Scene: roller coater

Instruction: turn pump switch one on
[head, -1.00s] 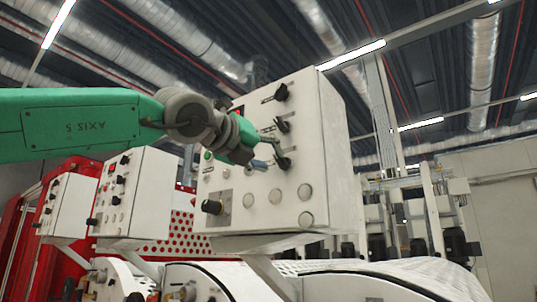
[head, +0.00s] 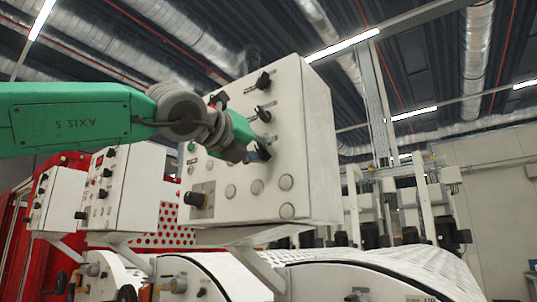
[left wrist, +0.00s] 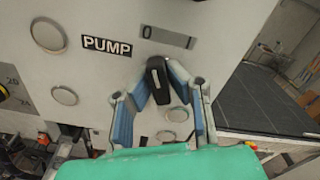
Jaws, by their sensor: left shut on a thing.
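The pump switch is a black knob (left wrist: 157,78) on the white control box (head: 318,150), below a 0–1 scale and beside a "PUMP" label (left wrist: 107,46). In the left wrist view the knob is tilted, its upper end leaning slightly left of upright. My left gripper (left wrist: 161,80) is shut on the knob, one blue-padded finger on each side. In the head view the gripper (head: 258,151) is at the lowest of the black knobs on the right of the panel and partly hides it. My right gripper is not in view.
Other black knobs (head: 263,81) sit above on the same panel. Round white buttons (head: 256,187) and a protruding black knob (head: 194,199) are lower down. More control boxes (head: 127,188) stand to the left. A white roller machine (head: 345,281) lies below.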

